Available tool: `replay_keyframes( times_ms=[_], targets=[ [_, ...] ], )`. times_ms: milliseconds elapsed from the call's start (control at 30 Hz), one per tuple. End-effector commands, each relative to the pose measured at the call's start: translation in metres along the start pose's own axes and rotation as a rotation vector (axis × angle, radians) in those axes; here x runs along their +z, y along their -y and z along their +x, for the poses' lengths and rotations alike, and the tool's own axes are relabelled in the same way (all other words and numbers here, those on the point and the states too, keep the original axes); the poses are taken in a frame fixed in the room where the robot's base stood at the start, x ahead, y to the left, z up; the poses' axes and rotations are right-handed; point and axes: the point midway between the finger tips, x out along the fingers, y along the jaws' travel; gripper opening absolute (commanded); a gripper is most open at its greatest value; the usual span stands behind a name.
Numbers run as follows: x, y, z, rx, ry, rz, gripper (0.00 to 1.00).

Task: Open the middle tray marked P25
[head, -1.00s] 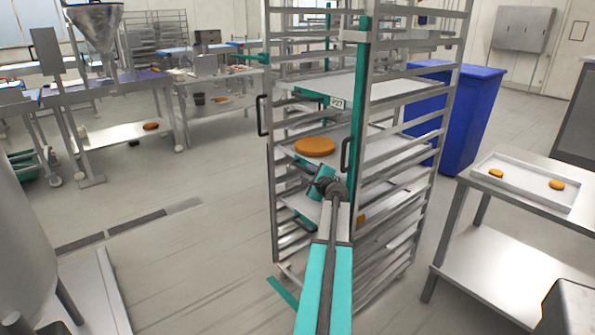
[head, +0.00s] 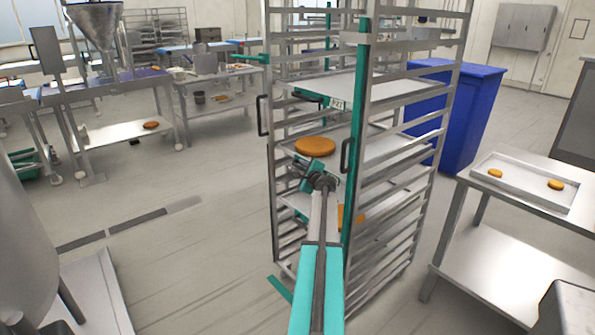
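A tall metal rack (head: 361,215) with teal uprights holds several trays. The upper tray (head: 375,87) has a small label (head: 336,103) on its front, too small to read surely. The middle tray (head: 290,153) carries an orange-brown round (head: 315,146); I see no readable P25 mark. A lower tray (head: 291,201) bears another orange piece (head: 347,216), partly hidden. My gripper (head: 309,178) is at the rack's front, just below the middle tray's front edge. My wrist hides its fingertips, so I cannot tell whether it is open or touching anything.
Dark handles (head: 345,156) and (head: 262,115) stick out from the rack's front uprights on both sides. A blue bin (head: 465,120) stands behind right. A steel table (head: 483,205) with a tray of rounds is at right.

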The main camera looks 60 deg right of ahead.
Motion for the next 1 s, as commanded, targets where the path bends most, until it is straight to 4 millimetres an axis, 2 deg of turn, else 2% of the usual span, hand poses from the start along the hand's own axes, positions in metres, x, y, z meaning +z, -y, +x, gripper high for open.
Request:
replay_keyframes(
  times_ms=[400, 600, 733, 767, 800, 833, 1000],
  targets=[
    [0.000, 0.000, 0.004, 0.000, 0.000, 0.000, 0.31],
    [0.000, 0.000, 0.004, 0.000, 0.000, 0.000, 0.00],
    [0.000, 0.000, 0.004, 0.000, 0.000, 0.000, 0.00],
    [0.029, -0.026, -0.032, 0.004, 0.005, -0.002, 0.00],
    [0.013, -0.012, -0.010, 0.002, 0.002, -0.001, 0.00],
    [0.009, -0.009, -0.005, 0.002, 0.001, 0.000, 0.00],
    [-0.002, -0.001, 0.000, -0.003, -0.006, -0.001, 0.00]
  ],
)
